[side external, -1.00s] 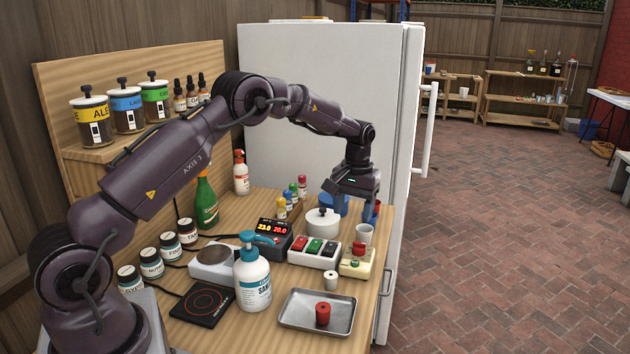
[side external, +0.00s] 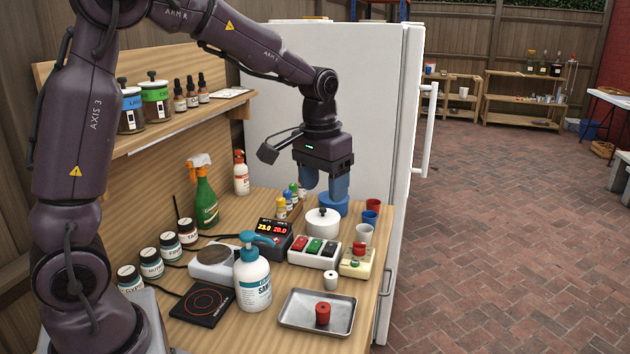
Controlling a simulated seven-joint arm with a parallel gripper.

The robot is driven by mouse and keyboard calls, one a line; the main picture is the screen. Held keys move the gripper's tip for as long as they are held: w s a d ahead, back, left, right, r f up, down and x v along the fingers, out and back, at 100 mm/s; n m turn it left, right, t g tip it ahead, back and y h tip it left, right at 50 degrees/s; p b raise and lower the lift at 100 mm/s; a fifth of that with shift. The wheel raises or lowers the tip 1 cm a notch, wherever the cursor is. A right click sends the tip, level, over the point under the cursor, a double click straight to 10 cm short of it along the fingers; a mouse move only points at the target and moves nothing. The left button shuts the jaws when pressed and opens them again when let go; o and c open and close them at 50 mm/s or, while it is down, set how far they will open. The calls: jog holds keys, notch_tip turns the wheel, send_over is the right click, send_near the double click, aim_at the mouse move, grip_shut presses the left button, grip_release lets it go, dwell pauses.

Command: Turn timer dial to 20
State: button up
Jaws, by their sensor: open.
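A small cream box (side external: 357,264) with a red knob (side external: 358,248) stands at the right edge of the bench; it looks like the timer with its dial. The knob's setting is too small to read. My gripper (side external: 325,190) has blue fingers and points down, open and empty.
Beside the cream box are a switch box (side external: 314,252) and a pale cup (side external: 364,234). A digital controller (side external: 272,238), a tall pump bottle (side external: 252,278) and a metal tray (side external: 340,312) crowd the front and left.

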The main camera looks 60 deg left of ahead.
jog(key=shift+s+d+r, duration=0.3)
jog(key=shift+s+r, duration=0.05)
jog(key=shift+s, duration=0.25)
jog(key=shift+s+d+r, duration=0.3)
jog(key=shift+s, duration=0.3)
